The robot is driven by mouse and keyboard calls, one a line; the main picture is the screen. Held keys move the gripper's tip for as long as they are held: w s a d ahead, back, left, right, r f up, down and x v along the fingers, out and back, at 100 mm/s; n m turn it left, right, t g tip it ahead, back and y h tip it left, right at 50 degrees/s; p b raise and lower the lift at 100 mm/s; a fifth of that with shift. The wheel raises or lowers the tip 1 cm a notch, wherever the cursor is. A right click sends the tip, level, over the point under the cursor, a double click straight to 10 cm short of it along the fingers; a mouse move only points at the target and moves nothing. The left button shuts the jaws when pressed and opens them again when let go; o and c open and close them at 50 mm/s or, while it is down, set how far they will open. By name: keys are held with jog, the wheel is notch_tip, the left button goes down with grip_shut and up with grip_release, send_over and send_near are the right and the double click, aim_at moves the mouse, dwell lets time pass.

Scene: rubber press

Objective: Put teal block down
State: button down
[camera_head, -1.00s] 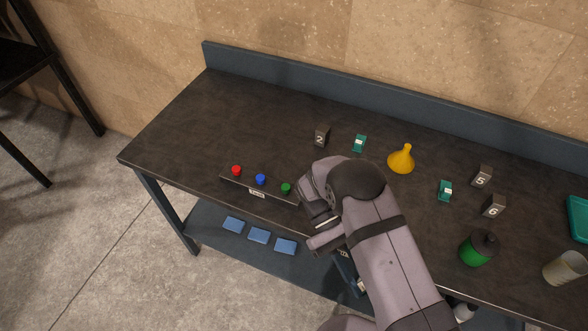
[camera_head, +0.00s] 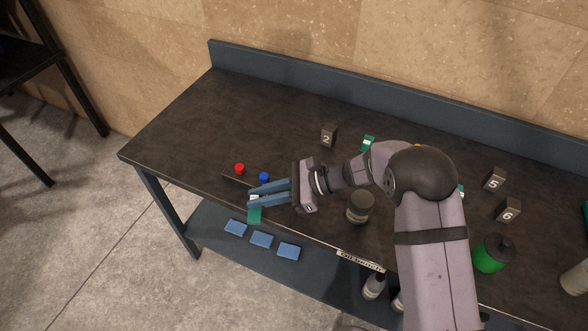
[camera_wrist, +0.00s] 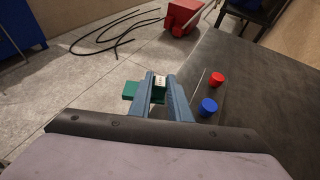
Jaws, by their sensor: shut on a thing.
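The teal block (camera_head: 254,215) is at the fingertips of my gripper (camera_head: 254,199), near the front edge of the table (camera_head: 185,125). My gripper is shut on it, with a blue finger on each side. In the wrist view the block (camera_wrist: 131,90) sticks out to the left of my gripper (camera_wrist: 159,82), and a white label shows between the fingers. The block appears held at or just beyond the front edge; I cannot tell its exact height.
A red button (camera_head: 239,168) and a blue button (camera_head: 264,177) stand close by the fingers. Several blue pads (camera_head: 261,240) lie on the lower shelf. Number blocks, including 2 (camera_head: 328,138), 5 (camera_head: 494,180) and 6 (camera_head: 508,210), and a green bottle (camera_head: 492,254) are further right. The back left tabletop is clear.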

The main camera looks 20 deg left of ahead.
jog(key=w+a+r+m+t+y+b, duration=0.1)
jog(key=w+a+r+m+t, duration=0.15)
jog(key=w+t, duration=0.2)
jog(key=w+a+r+m+t, duration=0.1)
jog(key=w+r+m+t, duration=0.25)
jog(key=w, duration=0.25)
jog(key=w+d+m+t+b, duration=0.35)
jog(key=w+d+b, duration=0.25)
jog(key=w, duration=0.4)
jog(key=shift+g+h, duration=0.25)
jog(key=shift+h, duration=0.05)
jog(key=shift+d+f+p, duration=0.1)
jog(key=shift+f+p, duration=0.85)
jog(key=shift+f, duration=4.05)
jog(key=shift+f, duration=0.15)
jog(key=c, duration=1.7)
grip_release()
jog(key=shift+s, duration=0.1)
jog(key=shift+o, duration=0.2)
jog(key=b+v, duration=0.1)
jog(key=v, duration=0.5)
jog(key=b+v, duration=0.1)
jog(key=v, duration=0.5)
jog(key=shift+r+b, duration=0.25)
jog(key=shift+b, duration=0.1)
